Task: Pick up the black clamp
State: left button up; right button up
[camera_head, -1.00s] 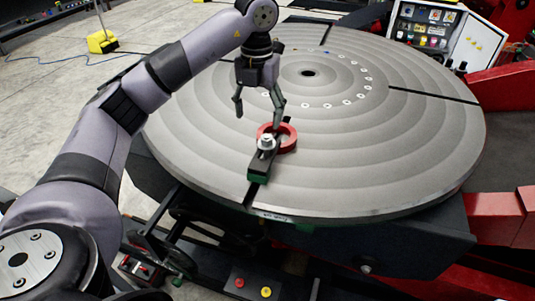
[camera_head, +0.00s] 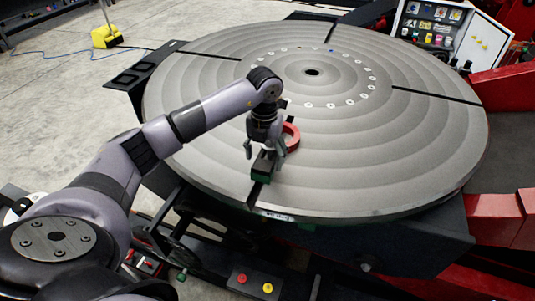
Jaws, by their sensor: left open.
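The black clamp (camera_head: 263,166) lies near the front edge of the round grey turntable (camera_head: 370,170), along a radial slot. Its front end shows dark with a green lower part; the rest is hidden behind my left gripper. A red ring (camera_head: 292,138) lies beside the clamp, partly covered by the gripper. My left gripper (camera_head: 262,154) points down over the clamp, its fingers open on either side of it. I cannot tell whether the fingers touch it. My right gripper is not in view.
A control cabinet (camera_head: 440,30) with colored buttons stands at the back right. Red machine parts (camera_head: 495,218) flank the turntable on the right. A yellow foot unit (camera_head: 106,37) stands on the floor at the back left. Most of the turntable top is clear.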

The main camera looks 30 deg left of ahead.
pick_arm(q)
jog(key=shift+f, duration=0.2)
jog(key=shift+c, duration=0.5)
grip_shut()
dwell(0.3)
jog(key=shift+r, duration=0.1)
